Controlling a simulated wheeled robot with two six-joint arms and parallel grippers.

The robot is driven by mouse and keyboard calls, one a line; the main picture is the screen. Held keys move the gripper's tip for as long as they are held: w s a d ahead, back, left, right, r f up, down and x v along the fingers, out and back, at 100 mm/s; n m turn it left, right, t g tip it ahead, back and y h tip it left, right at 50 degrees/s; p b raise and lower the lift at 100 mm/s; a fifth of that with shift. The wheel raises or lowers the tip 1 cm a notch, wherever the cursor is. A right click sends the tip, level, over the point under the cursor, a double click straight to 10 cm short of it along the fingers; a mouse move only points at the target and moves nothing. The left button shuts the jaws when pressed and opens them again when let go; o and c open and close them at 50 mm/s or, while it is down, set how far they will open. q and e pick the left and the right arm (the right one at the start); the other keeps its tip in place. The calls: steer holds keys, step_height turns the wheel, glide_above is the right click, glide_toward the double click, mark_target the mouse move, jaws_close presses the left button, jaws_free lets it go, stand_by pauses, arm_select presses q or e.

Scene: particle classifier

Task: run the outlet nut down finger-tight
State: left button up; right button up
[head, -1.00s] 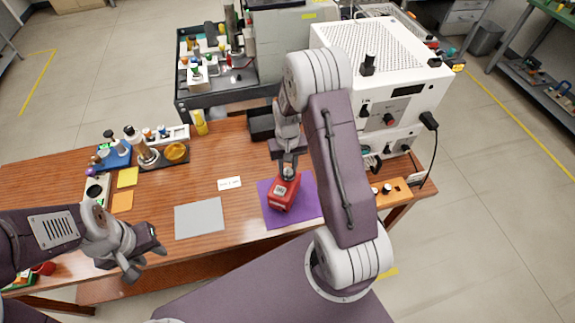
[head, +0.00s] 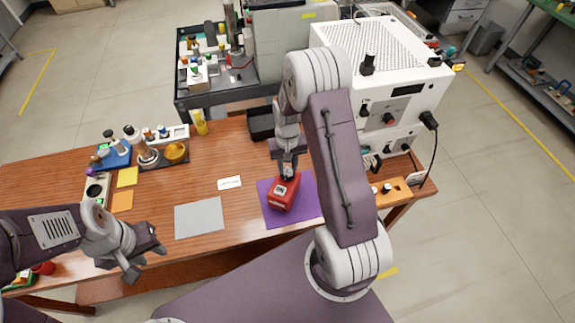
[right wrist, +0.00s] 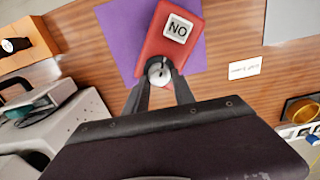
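A red block (head: 284,192) with a white label lies on a purple mat (head: 309,208). A round metal piece (right wrist: 158,70), apparently the outlet nut, sits at the block's end. My right gripper (head: 287,172) points down at that end; its two fingers (right wrist: 158,82) flank the metal piece closely and appear to touch it. The threads are hidden. My left gripper (head: 146,262) is empty and open, fingers apart, near the front left of the table.
A grey mat (head: 199,218) and a white card (head: 229,183) lie left of the purple mat. A black bin (head: 261,124) stands behind. A white instrument (head: 385,75) and an orange block (head: 394,191) stand on the right. Bottles and a blue rack (head: 117,155) stand at the left back.

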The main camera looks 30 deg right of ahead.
mark_target(287, 168)
steer(key=o, duration=0.3)
steer(key=shift+o, duration=0.2)
step_height(287, 168, up, 9)
stand_by(0.5)
